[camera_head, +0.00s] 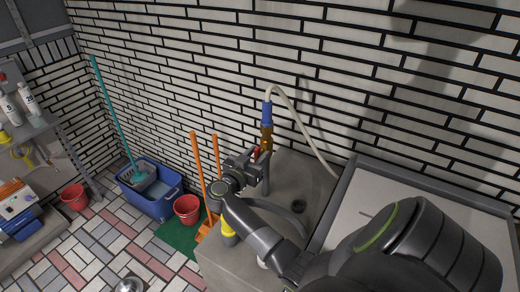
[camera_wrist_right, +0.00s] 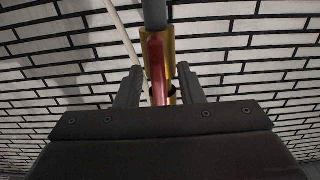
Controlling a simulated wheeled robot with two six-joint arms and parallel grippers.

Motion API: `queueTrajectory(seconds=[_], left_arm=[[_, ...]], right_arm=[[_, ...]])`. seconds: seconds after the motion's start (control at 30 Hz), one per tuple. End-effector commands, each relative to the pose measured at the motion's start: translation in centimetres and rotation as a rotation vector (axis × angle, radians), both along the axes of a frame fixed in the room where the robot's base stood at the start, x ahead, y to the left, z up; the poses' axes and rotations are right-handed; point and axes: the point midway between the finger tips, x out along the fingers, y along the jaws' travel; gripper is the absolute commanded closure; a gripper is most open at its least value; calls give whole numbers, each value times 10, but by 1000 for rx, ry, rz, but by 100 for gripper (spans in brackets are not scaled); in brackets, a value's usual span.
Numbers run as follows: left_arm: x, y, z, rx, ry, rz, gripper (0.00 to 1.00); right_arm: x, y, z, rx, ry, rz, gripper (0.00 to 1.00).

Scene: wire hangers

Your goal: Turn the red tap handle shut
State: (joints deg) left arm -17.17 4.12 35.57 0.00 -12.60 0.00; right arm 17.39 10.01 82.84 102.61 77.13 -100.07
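The brass tap (camera_head: 266,138) sticks out from the white brick wall above the grey sink, with a blue hose connector (camera_head: 267,114) on it. A small part of its red handle (camera_head: 257,151) shows beside my right gripper (camera_head: 262,167). In the right wrist view the red handle (camera_wrist_right: 157,72) runs lengthwise in front of the brass tap body (camera_wrist_right: 171,45). It lies between the two fingertips of my right gripper (camera_wrist_right: 159,78), with a gap on each side. The fingers are open. My left gripper is not in view.
A pale hose (camera_head: 300,120) curves from the connector down to the right. The stone sink (camera_head: 318,180) lies below the tap. Orange-handled tools (camera_head: 200,165), a red bucket (camera_head: 187,209) and a blue mop bucket (camera_head: 160,206) stand on the left. A yellow bottle (camera_head: 228,236) is by my arm.

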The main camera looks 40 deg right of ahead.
Motion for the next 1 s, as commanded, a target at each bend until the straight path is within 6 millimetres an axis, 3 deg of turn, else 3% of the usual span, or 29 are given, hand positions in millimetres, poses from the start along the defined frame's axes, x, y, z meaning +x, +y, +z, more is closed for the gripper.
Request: queueTrajectory(seconds=[0.33,0.6,1.0], left_arm=[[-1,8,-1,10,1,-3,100],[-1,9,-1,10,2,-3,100],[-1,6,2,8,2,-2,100]], right_arm=[[0,-2,0,0,-1,0,65],[0,-2,0,0,0,0,100],[-1,-2,1,13,-43,0,100]])
